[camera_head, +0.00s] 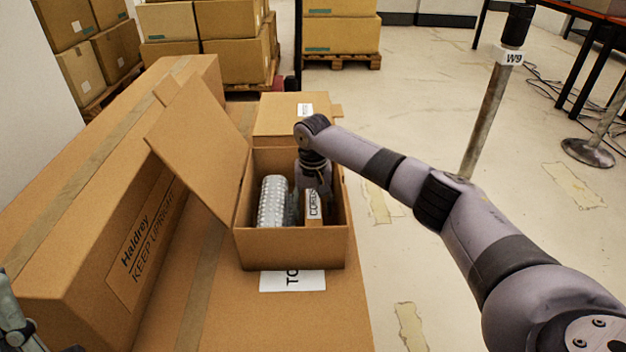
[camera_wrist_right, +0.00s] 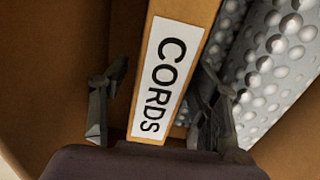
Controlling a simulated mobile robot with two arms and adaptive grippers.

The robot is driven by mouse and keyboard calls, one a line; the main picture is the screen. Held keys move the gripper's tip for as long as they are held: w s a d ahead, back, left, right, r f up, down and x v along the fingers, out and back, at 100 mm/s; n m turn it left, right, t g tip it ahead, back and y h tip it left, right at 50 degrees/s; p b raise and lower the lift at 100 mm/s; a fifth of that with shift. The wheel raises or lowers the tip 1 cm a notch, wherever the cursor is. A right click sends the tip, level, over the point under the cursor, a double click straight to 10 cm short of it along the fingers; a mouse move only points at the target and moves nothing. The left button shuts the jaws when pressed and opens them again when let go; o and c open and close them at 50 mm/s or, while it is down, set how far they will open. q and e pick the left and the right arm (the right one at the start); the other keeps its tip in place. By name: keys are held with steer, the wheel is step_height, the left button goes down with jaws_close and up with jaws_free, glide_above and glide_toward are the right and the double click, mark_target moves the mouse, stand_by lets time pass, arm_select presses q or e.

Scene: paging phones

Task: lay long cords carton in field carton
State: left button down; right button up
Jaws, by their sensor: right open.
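The long cords carton (camera_head: 314,207) is a narrow brown box with a white CORDS label. It stands inside the open brown carton (camera_head: 290,249), on its right side. I cannot read a name on the open carton to tell if it is the field carton. My right gripper (camera_head: 313,186) is down in the open carton over the cords carton. In the right wrist view, the cords carton (camera_wrist_right: 172,75) lies between the two open fingers of the gripper (camera_wrist_right: 160,112). A grey piece at the left edge of the head view seems to be my left gripper, mostly cut off.
A bubble-wrap roll (camera_head: 273,203) lies left of the cords carton, close to one finger. The open carton's raised flap (camera_head: 200,150) leans left toward a long Haldrey carton (camera_head: 125,235). Another brown carton (camera_head: 290,115) sits behind. A post (camera_head: 487,120) stands to the right.

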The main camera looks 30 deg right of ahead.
mark_target(313, 202)
step_height(313, 202, up, 4)
steer(key=shift+r+p, duration=0.25)
steer(key=shift+p, duration=0.5)
step_height(313, 202, up, 5)
steer(key=shift+p, duration=0.9)
arm_select(q)
steer(key=w+d+f+g+y, duration=0.1)
steer(key=w+f+g+y, duration=0.2)
steer(key=w+f+g, duration=0.6)
steer(key=shift+w+f+g, duration=0.3)
steer(key=shift+w+f, duration=0.25)
steer(key=shift+f, duration=0.8)
arm_select(e)
steer(key=shift+r, duration=0.25)
